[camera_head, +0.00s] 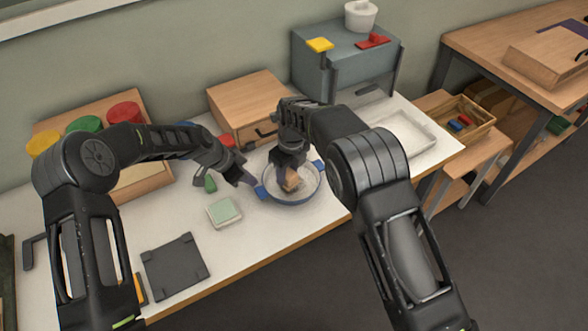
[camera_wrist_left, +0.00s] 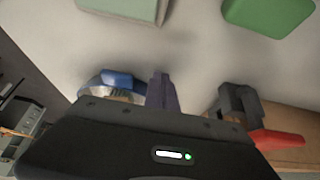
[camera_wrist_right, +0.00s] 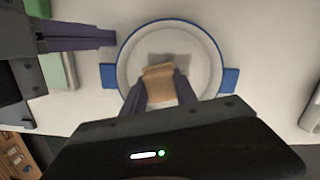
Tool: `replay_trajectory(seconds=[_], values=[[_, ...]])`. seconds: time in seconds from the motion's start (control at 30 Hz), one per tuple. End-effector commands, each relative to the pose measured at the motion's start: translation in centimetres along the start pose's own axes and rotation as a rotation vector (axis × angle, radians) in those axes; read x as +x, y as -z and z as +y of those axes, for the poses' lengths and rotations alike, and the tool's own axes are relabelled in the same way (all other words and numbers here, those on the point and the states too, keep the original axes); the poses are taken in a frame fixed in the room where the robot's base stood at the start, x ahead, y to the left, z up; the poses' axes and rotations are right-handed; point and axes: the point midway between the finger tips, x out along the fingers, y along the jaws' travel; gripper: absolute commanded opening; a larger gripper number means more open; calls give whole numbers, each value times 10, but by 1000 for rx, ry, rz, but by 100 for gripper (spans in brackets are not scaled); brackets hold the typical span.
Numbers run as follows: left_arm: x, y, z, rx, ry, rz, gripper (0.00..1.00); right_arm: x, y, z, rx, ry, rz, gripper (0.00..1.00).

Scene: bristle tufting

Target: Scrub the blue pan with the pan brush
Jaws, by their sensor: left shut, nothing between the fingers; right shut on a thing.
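The blue pan (camera_head: 291,203) is a round, shallow pan with a pale inside, a blue rim and a blue handle on each side. My right gripper (camera_head: 289,168) is shut on the pan brush (camera_head: 292,181), a small wooden block, inside the pan. The brush (camera_wrist_right: 159,76) shows between the fingertips; whether its underside touches the pan floor is hidden. My left gripper (camera_head: 254,183) is shut and empty, close beside the pan's left handle. I cannot tell whether it touches the handle.
A pale green block (camera_head: 224,211) and a small green object (camera_head: 210,184) lie left of the pan. A dark square plate (camera_head: 175,266) lies near the front edge. A wooden drawer box (camera_head: 249,98) stands behind, and a white tray (camera_head: 430,146) is to the right.

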Motion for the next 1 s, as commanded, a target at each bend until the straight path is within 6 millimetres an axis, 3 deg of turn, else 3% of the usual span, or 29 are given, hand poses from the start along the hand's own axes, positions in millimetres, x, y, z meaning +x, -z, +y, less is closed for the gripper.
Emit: replay_trajectory(seconds=[0.67, 1.0], values=[[0, 0, 0, 0, 0, 0, 0, -1, -1, 6, 1, -3, 2, 2], [0, 0, 0, 0, 0, 0, 0, -1, 4, -14, 4, -1, 0, 2]])
